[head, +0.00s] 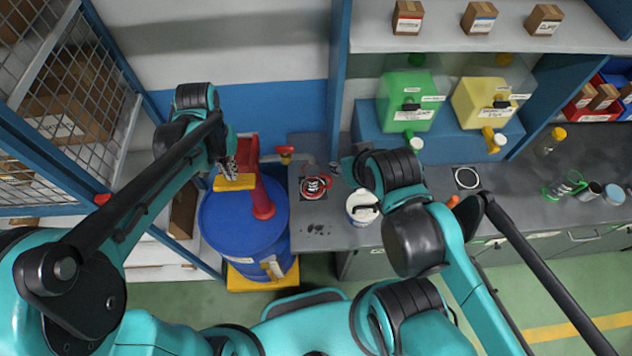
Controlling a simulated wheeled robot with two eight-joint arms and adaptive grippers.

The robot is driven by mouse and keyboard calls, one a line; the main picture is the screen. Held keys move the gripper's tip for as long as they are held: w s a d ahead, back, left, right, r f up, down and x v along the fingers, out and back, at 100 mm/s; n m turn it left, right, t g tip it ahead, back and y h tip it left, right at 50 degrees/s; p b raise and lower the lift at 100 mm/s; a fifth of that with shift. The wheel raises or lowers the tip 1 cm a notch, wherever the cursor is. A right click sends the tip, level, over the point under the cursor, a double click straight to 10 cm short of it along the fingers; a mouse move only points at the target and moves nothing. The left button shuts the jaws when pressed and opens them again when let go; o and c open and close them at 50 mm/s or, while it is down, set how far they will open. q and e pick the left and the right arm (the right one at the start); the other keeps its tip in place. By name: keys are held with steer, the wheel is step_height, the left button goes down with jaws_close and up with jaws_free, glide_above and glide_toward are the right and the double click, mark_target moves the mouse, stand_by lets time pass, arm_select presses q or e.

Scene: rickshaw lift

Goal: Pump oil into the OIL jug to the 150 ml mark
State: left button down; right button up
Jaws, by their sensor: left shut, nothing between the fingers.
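A blue drum (230,228) stands at the left on a yellow base. A red pump (262,196) is mounted on it, and a yellow bar (235,182) shows at the pump's left. My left gripper (229,172) is shut and empty, right by the yellow bar; I cannot tell whether they touch. A white container (360,206) with a black handle stands on the grey counter right of the drum; no OIL label or level mark is readable on it. My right gripper (346,166) is mostly hidden by its own arm, above the counter's back edge.
A round item with a red, black and white label (315,187) lies on the counter (335,238) near dark spots. Green (408,100) and yellow (482,102) tanks with taps stand behind. Bottles and cups are at right. A mesh cage (70,110) bounds the left.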

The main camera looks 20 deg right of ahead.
arm_select(q)
step_height(320, 180, down, 11)
steer(key=b, duration=0.8)
steer(key=shift+r+b, duration=0.2)
steer(key=shift+b, duration=0.2)
stand_by(0.8)
steer(key=shift+r, duration=0.1)
step_height(320, 180, up, 11)
steer(key=p, duration=0.8)
steer(key=shift+f, duration=0.35)
